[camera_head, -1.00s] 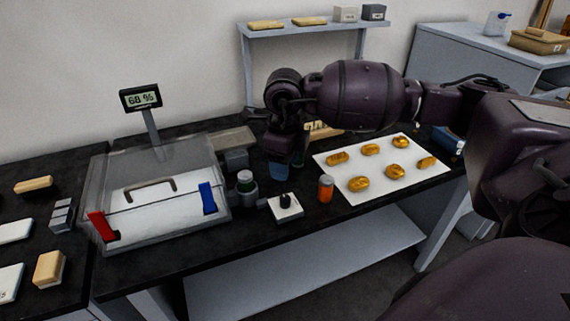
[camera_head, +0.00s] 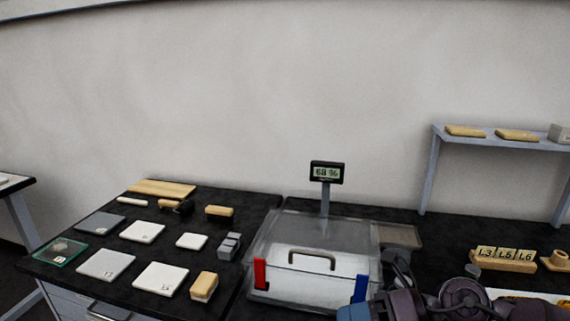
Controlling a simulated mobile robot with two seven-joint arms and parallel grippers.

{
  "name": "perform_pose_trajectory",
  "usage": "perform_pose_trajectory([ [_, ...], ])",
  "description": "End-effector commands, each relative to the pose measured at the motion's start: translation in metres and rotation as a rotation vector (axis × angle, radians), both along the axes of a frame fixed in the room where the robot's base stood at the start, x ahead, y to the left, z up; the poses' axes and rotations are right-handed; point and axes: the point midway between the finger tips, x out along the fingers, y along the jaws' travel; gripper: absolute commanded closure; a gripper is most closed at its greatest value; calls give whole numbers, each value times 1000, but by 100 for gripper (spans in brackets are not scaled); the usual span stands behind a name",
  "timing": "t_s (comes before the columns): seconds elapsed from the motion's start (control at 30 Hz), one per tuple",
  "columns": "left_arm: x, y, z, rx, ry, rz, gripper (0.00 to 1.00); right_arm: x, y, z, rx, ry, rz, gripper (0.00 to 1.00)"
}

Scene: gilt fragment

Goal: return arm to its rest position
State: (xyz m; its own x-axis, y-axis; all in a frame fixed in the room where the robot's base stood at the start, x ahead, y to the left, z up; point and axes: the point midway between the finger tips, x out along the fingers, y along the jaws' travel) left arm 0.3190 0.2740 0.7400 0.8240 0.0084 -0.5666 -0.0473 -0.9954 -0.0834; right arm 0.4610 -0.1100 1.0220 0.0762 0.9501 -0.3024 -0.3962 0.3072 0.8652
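My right arm's dark purple links fill the bottom right of the head view. Its gripper end (camera_head: 405,282) is low, in front of the right side of the clear-lidded case (camera_head: 290,231). The fingers cannot be made out, so I cannot tell whether they are open, shut or holding something. A blue-grey piece (camera_head: 352,313) shows at the bottom edge beside the arm; I cannot tell what it is. My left gripper is not in view.
The case has a red latch (camera_head: 260,273) and a blue latch (camera_head: 360,289). A display (camera_head: 327,172) reading 68 % stands behind it. The left table holds several white and grey tiles, wooden blocks and a green glass plate (camera_head: 60,252). A shelf (camera_head: 500,141) stands back right, beyond letter blocks (camera_head: 503,259).

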Motion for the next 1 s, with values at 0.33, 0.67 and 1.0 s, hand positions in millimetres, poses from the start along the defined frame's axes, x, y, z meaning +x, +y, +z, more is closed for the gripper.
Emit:
perform_pose_trajectory([
  [0.33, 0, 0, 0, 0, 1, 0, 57, 14, -5, 45, 674, 252, -497, 45],
  [0.67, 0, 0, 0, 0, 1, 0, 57, 23, -88, 7, 1075, 604, -1147, 45],
  [1.0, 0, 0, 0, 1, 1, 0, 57, -47, -164, -101, 1176, 1087, -1883, 45],
])
